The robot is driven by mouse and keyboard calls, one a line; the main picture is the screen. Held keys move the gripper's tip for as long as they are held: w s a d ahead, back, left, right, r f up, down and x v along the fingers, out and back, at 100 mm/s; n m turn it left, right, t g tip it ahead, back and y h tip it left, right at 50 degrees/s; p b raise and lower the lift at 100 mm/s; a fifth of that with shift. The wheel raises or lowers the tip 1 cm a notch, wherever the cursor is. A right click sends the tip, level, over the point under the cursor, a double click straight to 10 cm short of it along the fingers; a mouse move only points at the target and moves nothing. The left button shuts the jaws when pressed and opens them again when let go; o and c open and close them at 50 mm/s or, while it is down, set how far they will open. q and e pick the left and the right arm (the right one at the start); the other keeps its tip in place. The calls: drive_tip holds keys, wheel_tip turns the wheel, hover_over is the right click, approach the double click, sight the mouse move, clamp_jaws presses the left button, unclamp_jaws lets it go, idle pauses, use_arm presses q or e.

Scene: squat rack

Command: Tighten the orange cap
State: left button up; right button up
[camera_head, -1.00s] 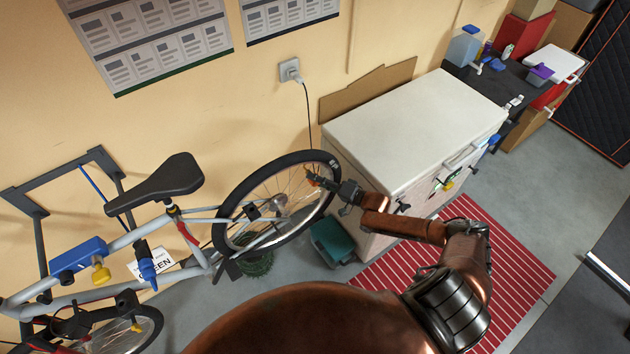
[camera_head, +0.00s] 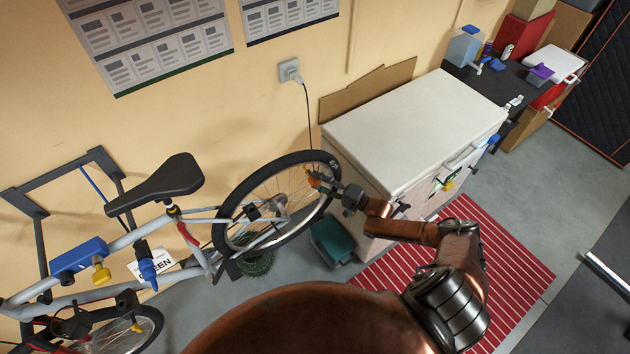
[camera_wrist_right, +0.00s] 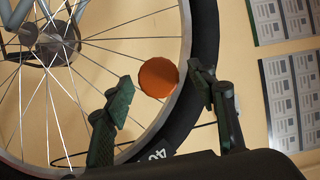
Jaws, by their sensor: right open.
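The orange cap (camera_wrist_right: 158,77) shows in the right wrist view as a round orange disc at the rim of the bicycle's rear wheel (camera_wrist_right: 180,105). My right gripper (camera_wrist_right: 165,95) is open, with one dark green finger to the left of the cap and one to the right. The cap sits between the fingertips in the picture; I cannot tell whether either finger touches it. In the head view the cap (camera_head: 312,176) is a small orange spot by the wheel's right side, at the tip of my right gripper (camera_head: 322,183). My left gripper is not in view.
The bicycle (camera_head: 110,255) stands along the wall at left. A white chest freezer (camera_head: 415,120) stands close to my right arm. A teal bin (camera_head: 330,243) is on the floor below the wheel. A red striped mat (camera_head: 490,265) lies at right.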

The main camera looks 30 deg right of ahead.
sight(320, 182)
drive_tip(key=shift+v, duration=2.8)
drive_tip(key=shift+r, duration=0.1)
drive_tip(key=s+f+n+g+h+b, duration=0.2)
drive_tip(key=s+f, duration=0.3)
drive_tip(key=f, duration=0.7)
drive_tip(key=s+f+n+g+h+b, duration=0.25)
drive_tip(key=s+f, duration=0.25)
drive_tip(key=f, duration=0.7)
drive_tip(key=s+f+n+g+h+b, duration=0.1)
drive_tip(key=s+f+n+g+h, duration=0.3)
drive_tip(key=f, duration=0.9)
drive_tip(key=s+a+f+n+g+b, duration=0.1)
drive_tip(key=s+f, duration=0.5)
drive_tip(key=s, duration=0.6)
drive_tip(key=s+a+f+n+g+b, duration=0.1)
drive_tip(key=s+a+f+n+g, duration=0.1)
drive_tip(key=s+f, duration=0.5)
drive_tip(key=s+a+f+n+g+b, duration=0.1)
drive_tip(key=s+a+f+g, duration=0.2)
drive_tip(key=s, duration=1.6)
wheel_tip(320, 182, down, 4)
drive_tip(key=shift+a+f+h+b, duration=0.25)
drive_tip(key=shift+a+h+b, duration=0.2)
drive_tip(key=shift+a, duration=0.35)
